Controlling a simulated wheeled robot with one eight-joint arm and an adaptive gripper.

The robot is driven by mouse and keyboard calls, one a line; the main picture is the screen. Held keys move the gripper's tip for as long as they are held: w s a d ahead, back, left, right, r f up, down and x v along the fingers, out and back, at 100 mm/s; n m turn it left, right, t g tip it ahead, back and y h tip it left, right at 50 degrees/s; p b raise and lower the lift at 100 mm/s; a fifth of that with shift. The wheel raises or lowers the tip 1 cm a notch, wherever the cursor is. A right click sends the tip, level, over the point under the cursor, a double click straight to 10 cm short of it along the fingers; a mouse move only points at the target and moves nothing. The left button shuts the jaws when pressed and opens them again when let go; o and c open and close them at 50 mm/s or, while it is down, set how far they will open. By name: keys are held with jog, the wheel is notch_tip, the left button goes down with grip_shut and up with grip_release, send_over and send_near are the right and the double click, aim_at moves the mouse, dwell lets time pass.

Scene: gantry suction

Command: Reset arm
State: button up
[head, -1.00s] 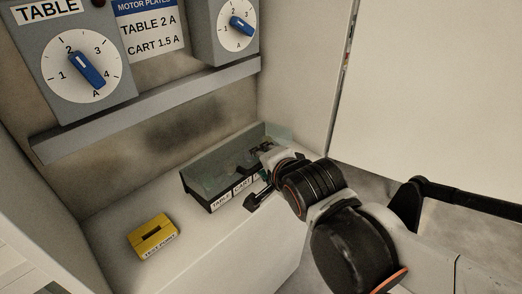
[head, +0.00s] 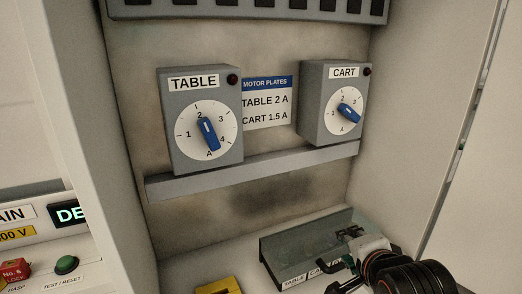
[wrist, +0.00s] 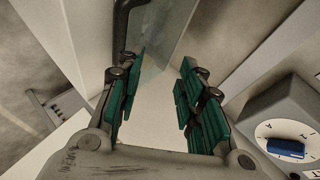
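My gripper (head: 330,275) is low at the right in the head view, in front of the right part of a grey tray (head: 280,247); I cannot tell whether it touches the tray. In the wrist view my gripper (wrist: 158,85) has its two green-padded fingers well apart, with nothing between them. My arm folds in from the lower right corner.
A TABLE dial box (head: 172,130) and a CART dial box (head: 312,115) hang above a grey ledge (head: 255,172), with a MOTOR PLATES card (head: 267,115) between. A yellow block (head: 215,287) sits left of the tray. A cabinet side wall (head: 420,120) stands at the right.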

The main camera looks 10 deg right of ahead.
jog(key=s+a+f+n+g+y, duration=0.1)
jog(key=s+a+n+g, duration=0.3)
jog(key=n, duration=1.2)
jog(key=shift+s+f+y, duration=0.4)
jog(key=shift+s+f, duration=0.3)
jog(key=shift+s, duration=0.2)
